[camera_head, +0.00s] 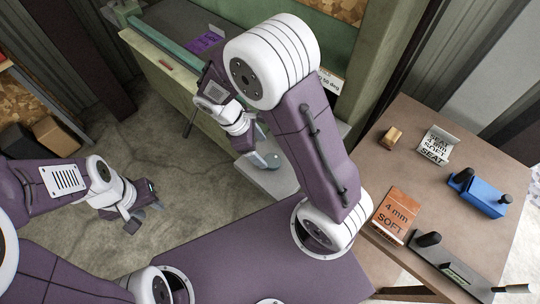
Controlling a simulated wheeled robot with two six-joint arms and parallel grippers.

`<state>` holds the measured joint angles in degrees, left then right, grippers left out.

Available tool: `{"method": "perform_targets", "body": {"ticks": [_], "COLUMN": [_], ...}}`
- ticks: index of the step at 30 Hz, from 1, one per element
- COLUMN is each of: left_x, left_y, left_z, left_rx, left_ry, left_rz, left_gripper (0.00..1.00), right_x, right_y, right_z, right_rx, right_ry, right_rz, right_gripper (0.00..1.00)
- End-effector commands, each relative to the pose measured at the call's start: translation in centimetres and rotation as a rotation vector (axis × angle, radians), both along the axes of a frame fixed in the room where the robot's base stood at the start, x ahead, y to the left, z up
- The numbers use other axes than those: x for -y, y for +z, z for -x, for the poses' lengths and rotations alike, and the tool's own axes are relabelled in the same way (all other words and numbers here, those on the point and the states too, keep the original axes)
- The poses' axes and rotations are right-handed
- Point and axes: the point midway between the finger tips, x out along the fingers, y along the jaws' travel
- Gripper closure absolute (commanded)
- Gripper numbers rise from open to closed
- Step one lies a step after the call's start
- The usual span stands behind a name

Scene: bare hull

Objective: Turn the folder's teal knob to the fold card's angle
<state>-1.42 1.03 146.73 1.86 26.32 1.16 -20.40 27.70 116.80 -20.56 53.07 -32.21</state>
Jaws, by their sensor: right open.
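The folder (185,90) is a green machine with a teal bar (165,52) along its top, at the upper middle. Its round teal knob (272,160) shows low on the right of its front, partly hidden by my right gripper. My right gripper (262,158) is open, its fingers pointing down close to the knob; I cannot tell whether they touch it. The fold card (330,82) is white, behind my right arm; the end of its print reads 50 deg, the rest is hidden. My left gripper (146,214) hangs over the floor at left, open and empty.
A purple piece (203,43) lies on the folder. A brown table (465,225) at right bears a blue tool (480,194), an orange 4 mm SOFT card (397,212), a SEAT card (438,145), a wooden block (391,138) and a dark tool (450,265). Boxes (55,135) stand at far left.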

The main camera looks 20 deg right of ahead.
Motion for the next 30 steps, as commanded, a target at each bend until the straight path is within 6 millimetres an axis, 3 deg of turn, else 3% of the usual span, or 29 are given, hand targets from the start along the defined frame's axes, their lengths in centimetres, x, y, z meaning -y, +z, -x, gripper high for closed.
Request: {"method": "perform_targets", "body": {"ticks": [15, 25, 26, 30], "left_x": [0.0, 0.0, 0.0, 0.0], "left_y": [0.1, 0.1, 0.1, 0.1], "left_z": [0.0, 0.0, 0.0, 0.0], "left_rx": [0.001, 0.000, 0.001, 0.001], "left_ry": [0.000, 0.000, 0.000, 0.000], "left_rz": [0.000, 0.000, 0.000, 0.000], "left_gripper": [0.64, 0.64, 0.64, 0.64], "right_x": [3.0, 3.2, 3.2, 3.2], "right_y": [-7.8, -8.5, -8.5, -8.5], "right_z": [1.2, 1.2, 1.2, 1.2], "right_rx": [-0.003, 0.000, 0.000, 0.001], "right_ry": [-0.003, -0.002, -0.002, -0.002], "right_rz": [0.001, 0.000, -0.001, -0.001], "right_gripper": [0.25, 0.25, 0.30, 0.69]}}
